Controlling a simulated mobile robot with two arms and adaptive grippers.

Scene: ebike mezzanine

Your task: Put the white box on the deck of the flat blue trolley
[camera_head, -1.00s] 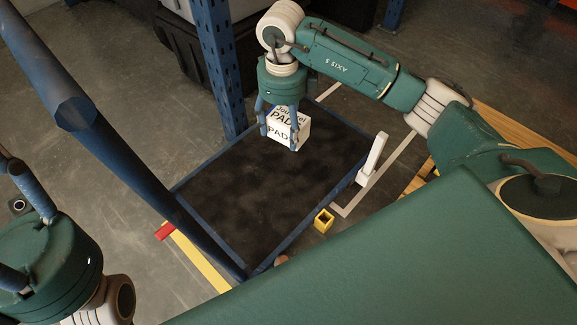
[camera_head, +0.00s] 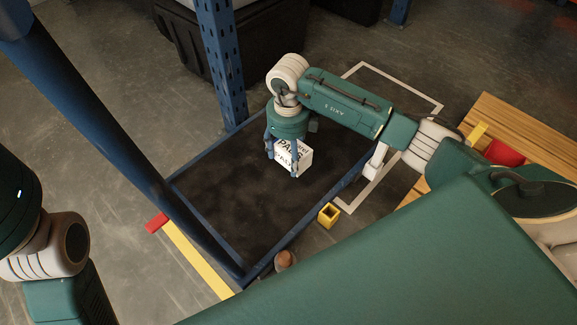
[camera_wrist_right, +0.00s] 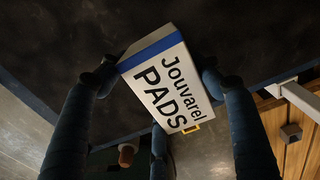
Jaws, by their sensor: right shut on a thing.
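The white box (camera_head: 296,158), printed "Jouvarel PADS" with a blue edge, is between the fingers of my right gripper (camera_head: 284,158). In the right wrist view, the box (camera_wrist_right: 168,88) is tilted, with the fingers of the right gripper (camera_wrist_right: 158,85) closed against its sides. The flat blue trolley has a dark deck (camera_head: 225,212) with a blue rim. The box is over the far right part of this deck. I cannot tell whether it touches the deck. Only links of my left arm show at the left edge; its gripper is out of view.
The trolley's blue handle bar (camera_head: 120,150) slants across the left. A blue perforated upright (camera_head: 226,70) and black bins (camera_head: 195,45) stand behind the deck. A yellow square tube (camera_head: 329,215) and a wooden pallet (camera_head: 520,125) are to the right. Most of the near deck is clear.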

